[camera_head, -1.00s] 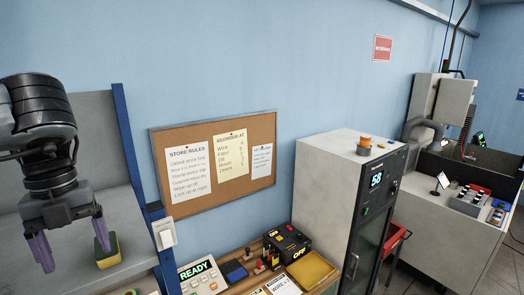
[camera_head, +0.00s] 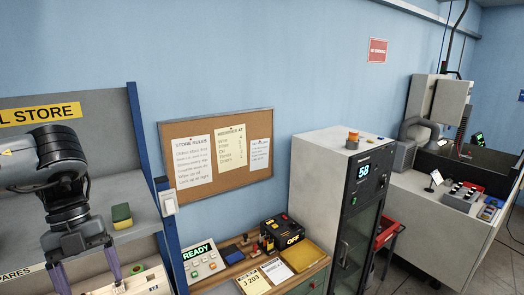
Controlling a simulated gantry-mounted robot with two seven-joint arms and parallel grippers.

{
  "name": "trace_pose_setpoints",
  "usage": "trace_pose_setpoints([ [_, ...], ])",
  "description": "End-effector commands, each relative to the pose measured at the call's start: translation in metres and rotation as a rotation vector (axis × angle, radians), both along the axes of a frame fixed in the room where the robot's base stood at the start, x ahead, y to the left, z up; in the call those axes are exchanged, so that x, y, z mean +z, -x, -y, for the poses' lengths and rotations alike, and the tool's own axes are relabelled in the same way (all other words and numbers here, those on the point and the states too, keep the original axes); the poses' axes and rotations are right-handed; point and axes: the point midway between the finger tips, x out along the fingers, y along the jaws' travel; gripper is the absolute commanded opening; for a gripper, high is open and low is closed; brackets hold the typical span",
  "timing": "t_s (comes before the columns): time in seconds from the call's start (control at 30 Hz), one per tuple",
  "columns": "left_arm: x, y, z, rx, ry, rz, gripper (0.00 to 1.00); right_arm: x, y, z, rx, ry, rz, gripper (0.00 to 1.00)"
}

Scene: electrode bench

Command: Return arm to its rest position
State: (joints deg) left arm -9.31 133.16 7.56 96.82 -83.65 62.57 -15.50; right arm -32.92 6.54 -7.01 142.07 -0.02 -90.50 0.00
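My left arm comes in from the left in front of a grey shelf unit (camera_head: 112,125) with blue posts. My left gripper (camera_head: 92,284) points downward in front of the lower shelf. Its two purple-grey fingers are spread apart, and nothing shows between them; the tips reach close to the bottom edge of the picture. A yellow and green sponge (camera_head: 121,216) lies on the shelf to the right of the arm, apart from the gripper. My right arm and gripper are not in view.
A bench at lower centre holds a READY panel (camera_head: 203,261), a black OFF box (camera_head: 283,233) and a yellow tray (camera_head: 300,254). A grey cabinet (camera_head: 330,165) stands right of it. A corkboard (camera_head: 247,117) hangs on the wall. A machine console (camera_head: 437,207) is at right.

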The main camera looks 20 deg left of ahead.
Motion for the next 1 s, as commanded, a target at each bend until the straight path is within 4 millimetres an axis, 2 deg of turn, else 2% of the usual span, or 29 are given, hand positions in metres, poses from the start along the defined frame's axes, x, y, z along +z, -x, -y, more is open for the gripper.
trace_pose_setpoints([
  [0.17, -0.059, 0.015, 0.003, 0.012, 0.179, -0.062, 0.82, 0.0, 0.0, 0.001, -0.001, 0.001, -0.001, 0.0],
  [0.27, -0.103, 0.028, 0.013, 0.009, 0.313, -0.092, 0.82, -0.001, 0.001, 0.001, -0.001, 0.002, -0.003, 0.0],
  [0.47, -0.199, 0.056, 0.05, -0.01, 0.537, -0.086, 0.82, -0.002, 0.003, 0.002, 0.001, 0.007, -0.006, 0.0],
  [0.57, -0.243, 0.069, 0.079, -0.009, 0.623, -0.051, 0.82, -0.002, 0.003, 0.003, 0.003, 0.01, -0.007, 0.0],
  [0.7, -0.295, 0.081, 0.13, 0.021, 0.721, 0.027, 0.82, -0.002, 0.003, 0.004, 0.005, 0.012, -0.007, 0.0],
  [0.83, -0.33, 0.085, 0.185, 0.091, 0.789, 0.124, 0.82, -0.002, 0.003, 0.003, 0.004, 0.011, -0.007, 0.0],
  [1.0, -0.352, 0.073, 0.257, 0.259, 0.84, 0.269, 0.82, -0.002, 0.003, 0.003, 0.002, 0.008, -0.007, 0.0],
])
